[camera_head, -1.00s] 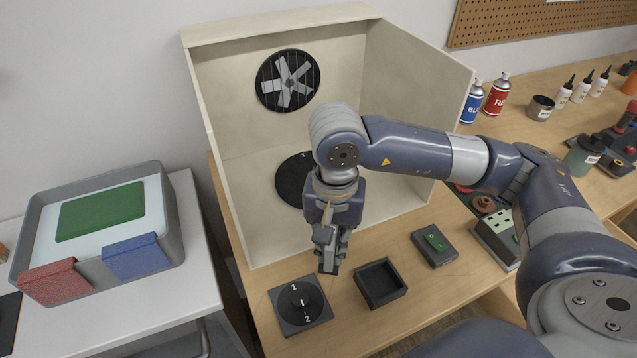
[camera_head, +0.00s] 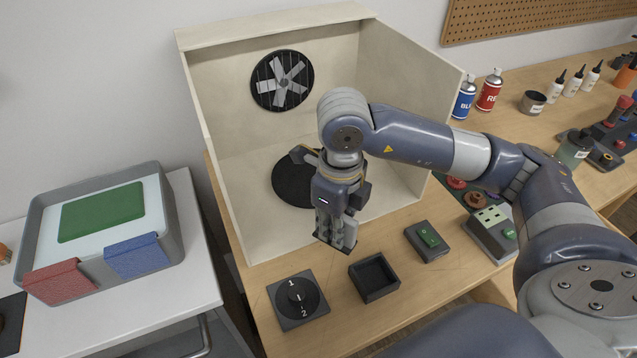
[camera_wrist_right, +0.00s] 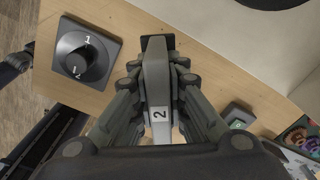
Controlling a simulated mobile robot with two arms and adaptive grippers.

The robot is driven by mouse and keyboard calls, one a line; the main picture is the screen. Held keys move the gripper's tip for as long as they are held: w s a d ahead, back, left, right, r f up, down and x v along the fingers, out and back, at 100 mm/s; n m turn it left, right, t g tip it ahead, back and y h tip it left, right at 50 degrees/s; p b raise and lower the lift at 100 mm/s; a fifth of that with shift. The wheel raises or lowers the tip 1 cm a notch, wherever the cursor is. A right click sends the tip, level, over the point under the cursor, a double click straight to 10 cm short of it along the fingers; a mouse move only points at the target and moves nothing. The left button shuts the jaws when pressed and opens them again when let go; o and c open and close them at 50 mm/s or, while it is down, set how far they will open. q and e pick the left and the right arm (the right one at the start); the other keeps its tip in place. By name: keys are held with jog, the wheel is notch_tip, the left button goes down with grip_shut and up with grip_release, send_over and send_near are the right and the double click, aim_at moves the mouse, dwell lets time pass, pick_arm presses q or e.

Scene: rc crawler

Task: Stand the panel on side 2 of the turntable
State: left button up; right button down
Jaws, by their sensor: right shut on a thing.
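In the right wrist view the panel (camera_wrist_right: 157,75) stands between the fingers and bears a label "2".
The pale booth (camera_head: 228,170) has side walls and a fan (camera_head: 282,80). On the bench in front are a dial marked 1 and 2 (camera_head: 297,298), an empty black box (camera_head: 374,278) and a green-button switch (camera_head: 427,240). A grey tray (camera_head: 172,215) stands left.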

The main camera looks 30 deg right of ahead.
jog(key=m, duration=0.6)
jog(key=shift+w+d+r+p, duration=0.1)
jog(key=shift+d+r+p, duration=0.15)
jog(key=shift+d+p, duration=0.05)
jog(key=m, duration=0.6)
jog(key=shift+w+d+r, duration=0.1)
jog(key=shift+d+r, duration=0.1)
jog(key=shift+d, duration=0.1)
jog(key=w+d+m+p, duration=0.1)
jog(key=w+m+p, duration=0.1)
jog(key=w+m, duration=0.2)
jog(key=w+d+m+p, duration=0.1)
jog(key=w+m+p, duration=0.1)
jog(key=w+m, duration=0.2)
jog(key=w+d+m+p, duration=0.1)
jog(key=w+m+p, duration=0.1)
jog(key=w+m, duration=0.2)
jog(key=shift+w+d+f, duration=0.15)
jog(key=shift+w+d, duration=0.05)
jog(key=shift+w, duration=0.55)
jog(key=shift+w+d+f, duration=0.1)
jog(key=shift+w+d, duration=0.1)
jog(key=shift+w, duration=0.55)
jog(key=shift+w+d+f, duration=0.1)
jog(key=shift+w+f, duration=0.05)
jog(key=shift+w, duration=0.4)
notch_tip(320, 180, down, 3)
jog(key=shift+r+p, duration=0.2)
jog(key=shift+p, duration=0.9)
jog(key=shift+f, duration=0.5)
